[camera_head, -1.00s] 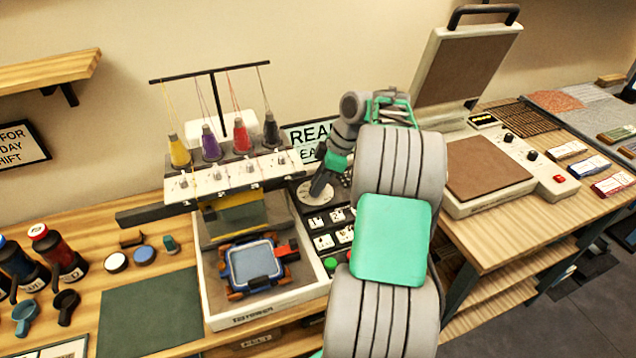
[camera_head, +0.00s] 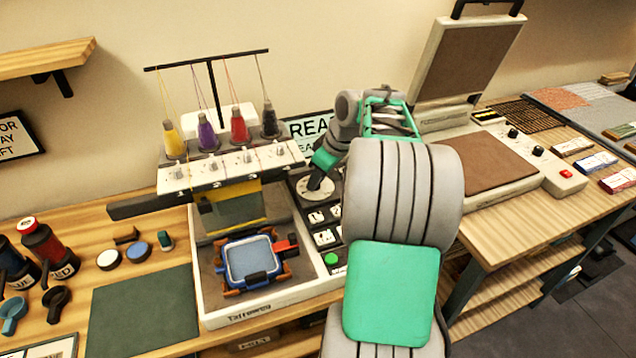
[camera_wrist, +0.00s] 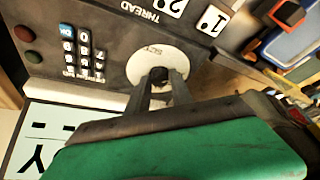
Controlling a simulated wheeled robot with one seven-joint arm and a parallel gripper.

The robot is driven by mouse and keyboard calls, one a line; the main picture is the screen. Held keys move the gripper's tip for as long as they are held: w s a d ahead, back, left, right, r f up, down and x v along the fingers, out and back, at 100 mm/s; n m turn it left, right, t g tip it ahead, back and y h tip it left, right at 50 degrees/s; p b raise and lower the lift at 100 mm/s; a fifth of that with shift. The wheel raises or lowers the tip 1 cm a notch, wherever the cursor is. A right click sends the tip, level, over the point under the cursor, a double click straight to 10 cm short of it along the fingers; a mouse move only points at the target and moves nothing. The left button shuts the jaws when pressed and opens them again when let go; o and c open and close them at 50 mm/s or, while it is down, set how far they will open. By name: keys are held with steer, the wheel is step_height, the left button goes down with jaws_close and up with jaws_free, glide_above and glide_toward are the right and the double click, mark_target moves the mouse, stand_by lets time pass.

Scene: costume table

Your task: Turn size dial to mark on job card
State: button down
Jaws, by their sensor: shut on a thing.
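The size dial (camera_head: 314,193) is a pale round disc with marks around its rim, on the dark control panel right of the embroidery machine's needle bar. In the wrist view the dial (camera_wrist: 143,62) shows the word SIZE and a dark central knob. My gripper (camera_head: 317,184) reaches down to the dial from above. In the wrist view my gripper (camera_wrist: 160,82) has its two fingers shut on the knob, one on each side. The fingers and arm hide part of the dial, and its exact setting is unreadable. I cannot identify the job card.
The panel has THREAD buttons (camera_wrist: 212,20), a number keypad (camera_wrist: 82,52) and a green button (camera_head: 331,258). A blue hoop frame (camera_head: 250,261) sits in the machine tray. A sign (camera_head: 308,128) stands behind. An open heat press (camera_head: 490,160) stands right. The green mat (camera_head: 145,312) is clear.

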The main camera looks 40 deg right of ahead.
steer(key=m+h+b, duration=0.1)
steer(key=m, duration=0.1)
steer(key=m+h+b, duration=0.1)
steer(key=m, duration=0.1)
steer(key=shift+a+m, duration=0.2)
steer(key=shift+m, duration=0.2)
stand_by(0.4)
steer(key=c, duration=1.1)
jaws_free()
steer(key=shift+c, duration=0.2)
steer(key=v, duration=0.7)
steer(key=shift+s+r, duration=0.3)
steer(key=shift+r, duration=0.05)
steer(key=shift+p, duration=0.3)
